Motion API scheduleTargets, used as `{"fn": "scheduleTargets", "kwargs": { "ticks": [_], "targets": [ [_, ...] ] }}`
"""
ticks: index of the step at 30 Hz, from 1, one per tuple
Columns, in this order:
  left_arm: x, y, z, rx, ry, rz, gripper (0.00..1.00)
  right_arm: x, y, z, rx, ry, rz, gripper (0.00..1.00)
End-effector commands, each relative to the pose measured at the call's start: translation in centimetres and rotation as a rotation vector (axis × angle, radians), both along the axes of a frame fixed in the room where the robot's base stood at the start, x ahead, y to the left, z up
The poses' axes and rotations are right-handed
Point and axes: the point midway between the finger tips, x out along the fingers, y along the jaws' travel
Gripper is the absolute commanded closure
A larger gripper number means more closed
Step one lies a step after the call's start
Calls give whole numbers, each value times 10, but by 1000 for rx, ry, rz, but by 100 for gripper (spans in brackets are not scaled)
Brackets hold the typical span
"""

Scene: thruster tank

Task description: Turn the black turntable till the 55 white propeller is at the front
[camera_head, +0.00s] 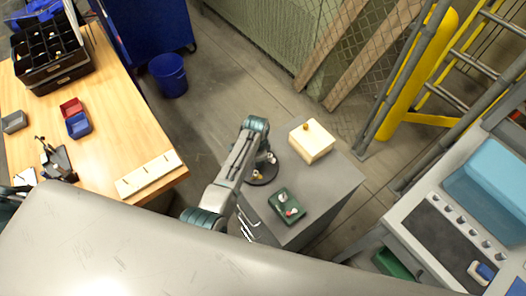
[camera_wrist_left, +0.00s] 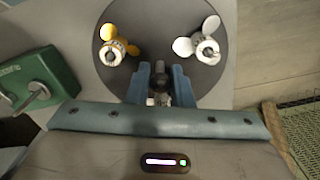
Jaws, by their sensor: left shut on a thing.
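The black turntable (camera_head: 262,180) lies on the grey cabinet, partly hidden by my left arm in the head view. In the left wrist view, the turntable (camera_wrist_left: 160,25) carries a yellow propeller (camera_wrist_left: 112,40) at the left and a white propeller (camera_wrist_left: 190,46) at the right, each on a metal hub. No number can be read on either. My left gripper (camera_wrist_left: 160,82) has its blue fingers on both sides of a dark post (camera_wrist_left: 160,68) near the disc's lower edge and is shut on it. A metal piece shows just below, between the fingers. My right gripper is not in view.
A green block (camera_head: 287,206) with small parts sits beside the turntable on the grey cabinet (camera_head: 333,190). A cream box (camera_head: 312,141) with an orange knob stands at the cabinet's back. A wooden table (camera_head: 120,125) with bins is at the left, a yellow rail (camera_head: 418,75) at the right.

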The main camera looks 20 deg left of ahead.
Motion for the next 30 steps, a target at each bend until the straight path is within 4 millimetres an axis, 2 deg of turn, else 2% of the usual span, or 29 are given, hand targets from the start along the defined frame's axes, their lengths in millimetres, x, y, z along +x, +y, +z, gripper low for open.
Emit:
{"fn": "scheduleTargets", "kwargs": {
  "ticks": [5,15,24,30],
  "targets": [
    [0,0,0,0,0,-151,100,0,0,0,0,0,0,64],
    [0,0,0,0,0,-189,100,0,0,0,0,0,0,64],
    [0,0,0,0,0,-451,100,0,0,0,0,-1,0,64],
    [0,0,0,0,0,-475,100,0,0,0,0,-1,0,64]
  ]
}}
